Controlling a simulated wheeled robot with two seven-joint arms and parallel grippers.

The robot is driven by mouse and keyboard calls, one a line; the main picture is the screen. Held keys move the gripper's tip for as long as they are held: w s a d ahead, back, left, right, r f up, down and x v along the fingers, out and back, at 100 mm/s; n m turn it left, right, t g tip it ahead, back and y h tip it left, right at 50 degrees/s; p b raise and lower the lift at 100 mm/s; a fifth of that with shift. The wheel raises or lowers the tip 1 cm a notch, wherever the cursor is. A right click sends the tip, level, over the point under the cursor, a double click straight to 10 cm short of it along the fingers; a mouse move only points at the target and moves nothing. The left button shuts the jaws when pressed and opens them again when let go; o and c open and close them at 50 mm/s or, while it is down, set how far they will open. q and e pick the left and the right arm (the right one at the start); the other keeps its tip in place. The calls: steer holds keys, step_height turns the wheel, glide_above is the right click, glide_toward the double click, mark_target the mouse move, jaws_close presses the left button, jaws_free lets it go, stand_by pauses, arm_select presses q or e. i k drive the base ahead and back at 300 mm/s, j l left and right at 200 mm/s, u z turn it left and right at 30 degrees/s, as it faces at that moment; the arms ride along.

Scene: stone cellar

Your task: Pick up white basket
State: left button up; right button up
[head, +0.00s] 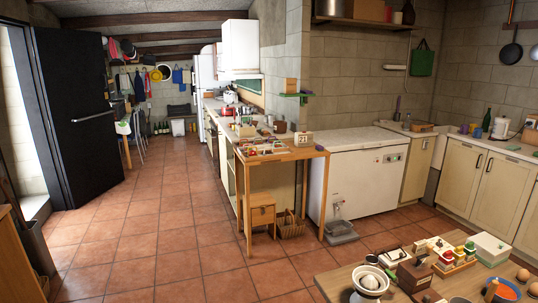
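A small white container (178,127), possibly the white basket, stands on the floor at the far end of the room, near several dark bottles. It is too small to tell whether it is a basket. A brown wicker basket (290,225) sits on the floor under the wooden table. Neither of my grippers is in view.
Tiled floor (150,225) is clear from the front left towards the back. A dark open door (75,115) stands at left. A wooden table (279,153) and white chest (357,185) stand mid-room. A cluttered table (335,282) fills the lower right.

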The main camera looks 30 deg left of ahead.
mark_target(270, 152)
steer(key=i+j+u, duration=0.5)
steer(key=i+j, duration=2.05)
steer(key=i+l+u, duration=0.15)
steer(key=i, duration=0.4)
steer(key=i+l+u, duration=0.15)
steer(key=i, duration=0.35)
steer(key=i+l+u, duration=0.15)
steer(key=i, duration=0.4)
steer(key=l, duration=0.1)
